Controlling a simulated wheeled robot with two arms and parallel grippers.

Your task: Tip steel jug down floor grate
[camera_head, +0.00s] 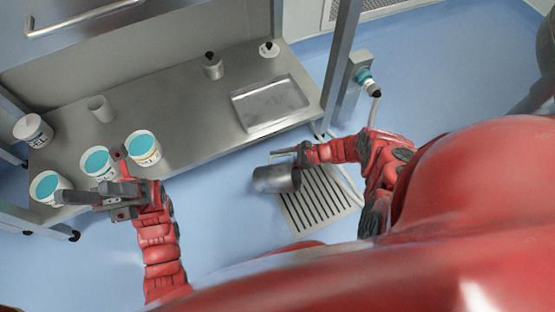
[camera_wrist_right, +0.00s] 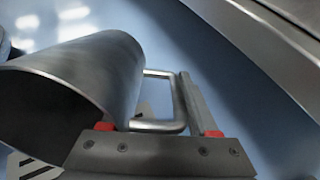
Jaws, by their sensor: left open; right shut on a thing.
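My right gripper (camera_head: 298,154) is shut on the jug's handle. In the right wrist view the jug (camera_wrist_right: 95,75) lies to the left with its open mouth facing lower left, and its handle (camera_wrist_right: 160,127) runs between the fingers of my right gripper (camera_wrist_right: 160,130). No liquid is seen leaving the jug. My left gripper (camera_head: 95,200) is open and empty in front of the white tubs. The jug covers part of the grate.
A steel bench (camera_head: 190,110) holds several white tubs with teal contents (camera_head: 142,147), a metal cup (camera_head: 101,109), a small dark-topped canister (camera_head: 213,67) and a shallow tray (camera_head: 268,103). A post with a teal fitting (camera_head: 365,80) stands right of the bench.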

